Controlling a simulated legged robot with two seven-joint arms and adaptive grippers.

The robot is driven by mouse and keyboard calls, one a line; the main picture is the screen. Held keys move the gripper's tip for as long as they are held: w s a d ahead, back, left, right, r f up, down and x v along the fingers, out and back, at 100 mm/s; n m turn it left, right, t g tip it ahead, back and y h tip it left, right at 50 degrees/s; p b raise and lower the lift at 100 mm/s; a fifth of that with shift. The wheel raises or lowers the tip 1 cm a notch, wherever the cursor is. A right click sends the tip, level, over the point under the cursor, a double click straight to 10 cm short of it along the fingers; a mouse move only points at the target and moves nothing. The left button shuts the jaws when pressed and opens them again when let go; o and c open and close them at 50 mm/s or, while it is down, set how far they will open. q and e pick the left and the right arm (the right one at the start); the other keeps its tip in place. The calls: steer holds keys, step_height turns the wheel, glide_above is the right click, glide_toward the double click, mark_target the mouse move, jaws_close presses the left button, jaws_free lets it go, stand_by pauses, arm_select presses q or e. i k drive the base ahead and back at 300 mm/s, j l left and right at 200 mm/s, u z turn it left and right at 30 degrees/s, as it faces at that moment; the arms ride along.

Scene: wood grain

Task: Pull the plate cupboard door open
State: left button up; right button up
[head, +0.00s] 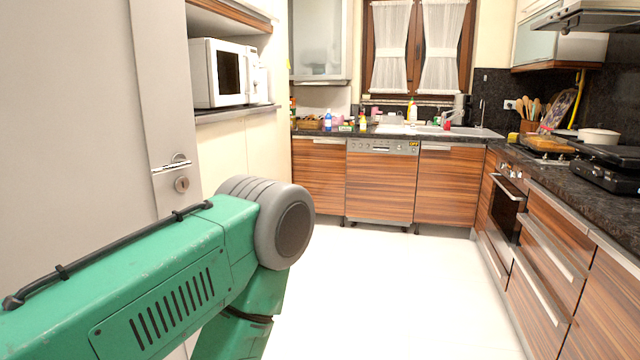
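A wall cupboard with a pale, frosted-looking door (319,40) hangs at the back left, beside the window. Its door looks shut. Another wall cupboard (562,48) with a pale glass front hangs at the upper right, near the hood. I cannot tell which one is the plate cupboard, and no plates show clearly. A green and grey link of my own body fills the lower left. Neither of my grippers shows in the head view.
A grey door with a handle (172,165) stands close at the left. A white microwave (222,73) sits on a shelf behind it. Wood-grain base cabinets (318,175) line the back and right. The white floor (390,290) in the middle is clear.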

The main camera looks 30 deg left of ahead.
mark_target(319, 162)
steer(key=i+j+u, duration=0.15)
steer(key=i, duration=0.2)
steer(key=i+u, duration=0.15)
steer(key=i, duration=0.2)
steer(key=i+j+u, duration=0.1)
steer(key=i+u, duration=0.2)
steer(key=i, duration=3.7)
steer(key=l+z, duration=0.05)
steer(key=l, duration=0.05)
